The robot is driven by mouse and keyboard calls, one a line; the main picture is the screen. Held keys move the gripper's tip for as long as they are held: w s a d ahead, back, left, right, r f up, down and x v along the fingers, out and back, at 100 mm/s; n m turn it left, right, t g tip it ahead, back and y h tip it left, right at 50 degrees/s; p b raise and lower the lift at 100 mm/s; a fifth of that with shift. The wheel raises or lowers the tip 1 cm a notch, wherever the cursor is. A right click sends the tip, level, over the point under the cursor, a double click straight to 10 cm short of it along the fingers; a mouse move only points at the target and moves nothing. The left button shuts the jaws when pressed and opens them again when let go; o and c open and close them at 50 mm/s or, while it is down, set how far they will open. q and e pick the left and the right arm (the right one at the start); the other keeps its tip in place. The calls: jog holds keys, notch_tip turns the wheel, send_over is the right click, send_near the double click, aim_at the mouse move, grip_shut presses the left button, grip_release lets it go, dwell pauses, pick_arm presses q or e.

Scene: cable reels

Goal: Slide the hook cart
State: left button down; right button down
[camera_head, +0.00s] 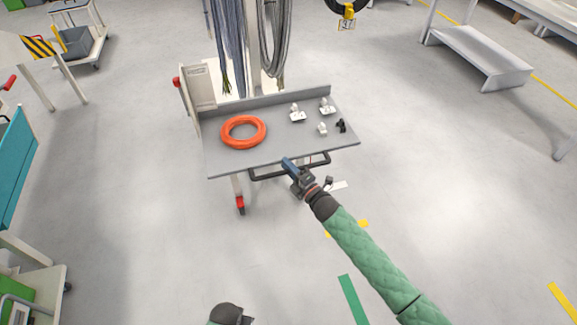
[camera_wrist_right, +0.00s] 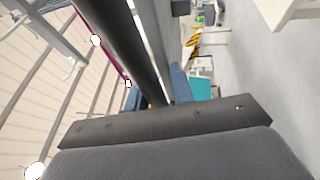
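The hook cart (camera_head: 236,161) stands in the middle of the head view, with a grey shelf, cables hanging from its upright and a black handle bar (camera_head: 268,175) along its near edge. My right gripper (camera_head: 290,166), with blue fingers, is at this bar. In the right wrist view the bar (camera_wrist_right: 118,48) runs down between the blue fingers (camera_wrist_right: 180,84), which appear closed around it; the contact is partly hidden by the gripper body. At the bottom edge of the head view a dark part, seemingly of my left arm, shows; its gripper fingers are not visible.
An orange cable coil (camera_head: 229,142) and several small white and black parts (camera_head: 298,115) lie on the cart's shelf. A white bench (camera_head: 480,57) stands at right and a teal panel (camera_head: 12,165) at left. The floor around the cart is mostly clear.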

jog(key=shift+r, duration=0.3)
